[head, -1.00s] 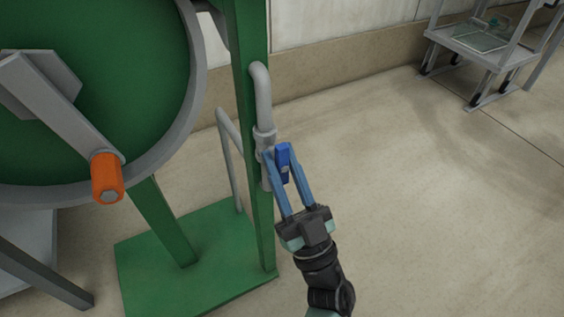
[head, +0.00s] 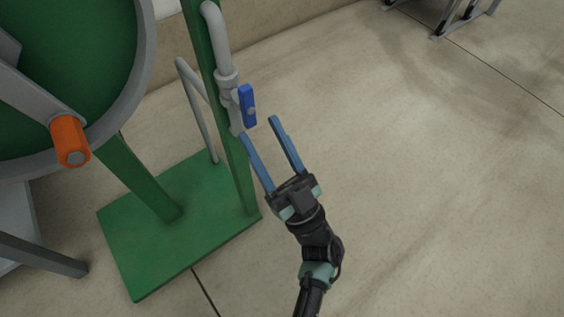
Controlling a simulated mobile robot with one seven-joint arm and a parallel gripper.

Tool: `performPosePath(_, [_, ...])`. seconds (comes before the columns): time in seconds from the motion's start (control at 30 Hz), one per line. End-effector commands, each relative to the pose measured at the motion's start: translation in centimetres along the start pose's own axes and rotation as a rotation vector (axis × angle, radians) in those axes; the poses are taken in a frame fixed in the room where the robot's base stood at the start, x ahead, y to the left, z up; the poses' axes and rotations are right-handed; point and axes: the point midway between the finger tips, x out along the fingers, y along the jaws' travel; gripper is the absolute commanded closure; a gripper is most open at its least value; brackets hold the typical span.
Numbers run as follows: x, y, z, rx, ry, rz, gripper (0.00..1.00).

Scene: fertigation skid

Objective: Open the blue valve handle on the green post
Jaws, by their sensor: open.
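The blue valve handle (head: 247,105) is on a grey pipe valve (head: 228,95) beside the green post (head: 205,60). The handle stands roughly upright, nearly in line with the pipe. My gripper (head: 258,128) has long blue fingers, spread apart with nothing between them. The fingertips are just below and to the right of the handle in the picture. They appear clear of the handle, though the depth gap is hard to judge. The left fingertip overlaps the lower end of the grey pipe in the picture.
A large green reel with a grey rim (head: 125,110) and an orange knob (head: 70,142) is on the left. The green base plate (head: 150,250) lies on the floor below. A wheeled cart (head: 465,18) is at the top right. The floor right of my arm is clear.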

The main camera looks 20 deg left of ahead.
Motion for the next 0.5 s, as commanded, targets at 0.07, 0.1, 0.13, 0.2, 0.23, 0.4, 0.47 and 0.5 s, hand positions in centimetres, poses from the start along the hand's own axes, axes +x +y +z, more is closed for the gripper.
performPosePath(0.07, [-1.9, 0.1, -0.1, 0.0, -0.003, 0.005, 0.47])
performPosePath(0.1, [-2.7, 0.1, -0.1, -0.001, -0.003, 0.005, 0.47])
performPosePath(0.13, [-3.3, 0.1, 0.0, -0.001, -0.003, 0.005, 0.47])
performPosePath(0.2, [-4.6, 0.1, 0.0, -0.001, -0.002, 0.004, 0.47])
performPosePath(0.23, [-5.0, 0.1, 0.0, -0.001, -0.002, 0.004, 0.47])
performPosePath(0.4, [-6.8, 0.0, 0.0, -0.001, 0.0, 0.001, 0.47])
performPosePath(0.47, [-7.1, 0.0, 0.0, -0.001, 0.0, 0.0, 0.47])
performPosePath(0.5, [-7.2, 0.0, 0.0, -0.001, 0.0, 0.0, 0.47])
